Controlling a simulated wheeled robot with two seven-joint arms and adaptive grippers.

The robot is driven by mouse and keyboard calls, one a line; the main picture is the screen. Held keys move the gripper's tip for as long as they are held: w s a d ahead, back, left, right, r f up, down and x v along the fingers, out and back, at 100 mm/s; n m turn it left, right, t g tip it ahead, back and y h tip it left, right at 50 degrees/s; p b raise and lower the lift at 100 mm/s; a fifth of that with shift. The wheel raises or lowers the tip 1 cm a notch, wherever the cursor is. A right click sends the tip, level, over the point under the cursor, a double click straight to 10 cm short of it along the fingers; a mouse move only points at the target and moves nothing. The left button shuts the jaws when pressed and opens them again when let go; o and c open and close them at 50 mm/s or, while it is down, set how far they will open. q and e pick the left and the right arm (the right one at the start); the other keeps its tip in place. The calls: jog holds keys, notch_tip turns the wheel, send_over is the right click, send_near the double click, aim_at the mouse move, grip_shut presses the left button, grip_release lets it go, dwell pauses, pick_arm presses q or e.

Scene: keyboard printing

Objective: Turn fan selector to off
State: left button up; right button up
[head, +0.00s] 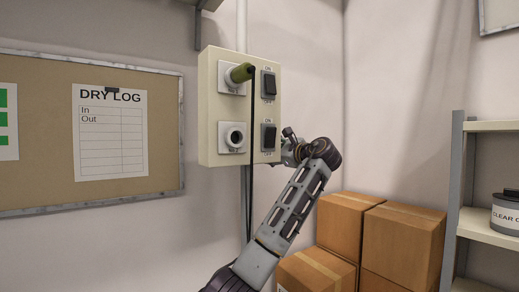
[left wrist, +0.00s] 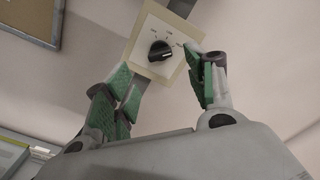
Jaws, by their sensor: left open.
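In the left wrist view, the fan selector is a round black knob (left wrist: 160,51) on a square cream plate (left wrist: 150,67). Small labels sit around its upper side, too small to read, so I cannot tell its setting. My left gripper (left wrist: 164,76) is open, its green-padded fingers on either side of the plate's lower part. No finger touches the knob. In the head view, an arm (head: 290,205) that appears to be my left rises to the right side of the cream switch box (head: 207,130). The selector and the gripper's fingertips cannot be made out there. My right gripper is not in view.
A corkboard (head: 40,190) hangs left. Cardboard boxes (head: 405,240) and a shelf (head: 490,228) stand at the right.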

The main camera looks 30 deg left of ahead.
pick_arm(q)
jog(key=p+x, duration=0.1)
jog(key=x, duration=0.6)
jog(key=shift+a+p, duration=0.2)
jog(key=shift+p, duration=0.15)
jog(key=shift+w, duration=0.1)
jog(key=c, duration=1)
